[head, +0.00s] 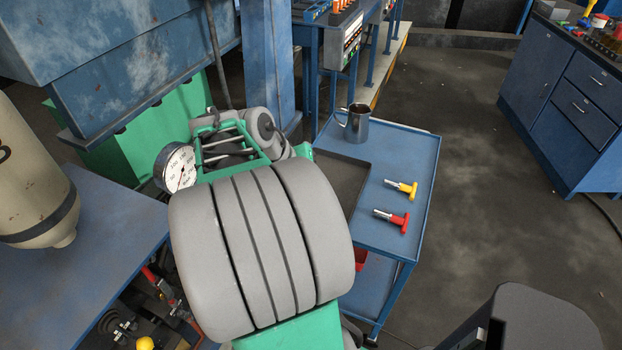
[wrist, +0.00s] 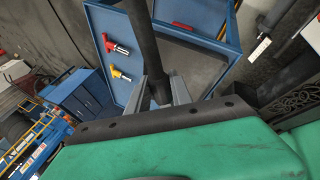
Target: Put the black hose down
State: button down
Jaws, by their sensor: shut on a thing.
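The black hose (wrist: 146,38) is a thick dark tube in the wrist view. It runs from the top edge down between the two grey fingers of my gripper (wrist: 160,88). My gripper is shut on it, near its lower visible end. The hose extends out of the top of the wrist view, over the blue cart top. In the head view my arm covers the gripper, and I cannot clearly make out the hose there.
A blue cart (head: 408,152) with a dark recessed area (head: 345,178) stands beyond my arm. On it are a metal mug (head: 355,122), a yellow-handled tool (head: 402,188) and a red-handled tool (head: 392,219). A pressure gauge (head: 180,168) and beige tank (head: 30,180) are at left.

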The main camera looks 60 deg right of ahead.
jog(key=w+d+f, duration=0.2)
jog(key=d, duration=0.1)
jog(key=w+d+f+p, duration=0.1)
jog(key=w+d+f, duration=0.1)
jog(key=d+f, duration=0.1)
jog(key=w+d+f, duration=0.1)
jog(key=d+f, duration=0.2)
jog(key=shift+w+d+f, duration=0.1)
jog(key=shift+w+d, duration=0.25)
jog(key=shift+w, duration=0.05)
jog(key=shift+w+d+f, duration=0.1)
jog(key=shift+d+f, duration=0.1)
jog(key=shift+f, duration=0.15)
notch_tip(320, 180, down, 3)
jog(key=shift+w+d+f+p, duration=0.1)
jog(key=shift+w+p, duration=0.05)
jog(key=shift+p, duration=0.6)
jog(key=shift+f+b, duration=0.6)
jog(key=shift+f, duration=0.05)
jog(key=c, duration=1.1)
grip_release()
jog(key=shift+c, duration=0.2)
